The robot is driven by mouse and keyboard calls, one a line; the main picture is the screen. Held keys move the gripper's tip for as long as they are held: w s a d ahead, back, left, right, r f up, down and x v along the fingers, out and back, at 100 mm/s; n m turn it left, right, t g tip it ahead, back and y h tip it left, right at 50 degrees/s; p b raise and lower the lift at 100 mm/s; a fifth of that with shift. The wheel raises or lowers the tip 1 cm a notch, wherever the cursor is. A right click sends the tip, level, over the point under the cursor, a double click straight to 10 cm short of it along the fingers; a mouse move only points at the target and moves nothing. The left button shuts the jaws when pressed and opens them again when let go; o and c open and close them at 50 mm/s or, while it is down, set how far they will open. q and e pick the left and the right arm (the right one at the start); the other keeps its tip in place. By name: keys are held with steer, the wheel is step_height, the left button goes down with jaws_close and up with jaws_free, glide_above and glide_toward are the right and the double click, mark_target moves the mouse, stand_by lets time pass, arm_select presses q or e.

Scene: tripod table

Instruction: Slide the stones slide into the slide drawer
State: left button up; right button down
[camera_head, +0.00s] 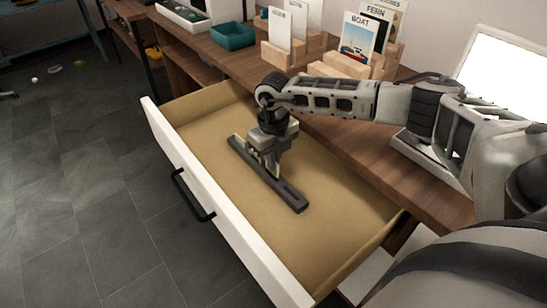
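The open drawer (345,222) has a tan inside, a white front and a black handle. My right gripper (268,172) hangs down inside it, above the middle of its floor. A long dark bar lies crosswise at the gripper's end; I cannot tell whether it is part of the gripper. The fingertips are hidden, so I cannot see whether they are open or what they hold. No card that I can read is labelled stones; a partly covered card (396,10) at the back has unclear text. My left gripper is out of view.
Wooden stands on the desk hold a boat card (358,42), a fern card (377,14) and white cards (280,28). A teal tray (233,36) stands left of them. A bright screen (500,70) stands at right. The drawer floor around my gripper looks clear.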

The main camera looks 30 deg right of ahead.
mark_target(273, 173)
steer(key=shift+f+b, duration=0.4)
steer(key=shift+f, duration=0.65)
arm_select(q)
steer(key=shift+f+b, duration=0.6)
arm_select(e)
steer(key=shift+f, duration=0.5)
steer(key=c, duration=1.6)
jaws_free()
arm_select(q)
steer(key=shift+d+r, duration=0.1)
arm_select(e)
steer(key=shift+o, duration=0.2)
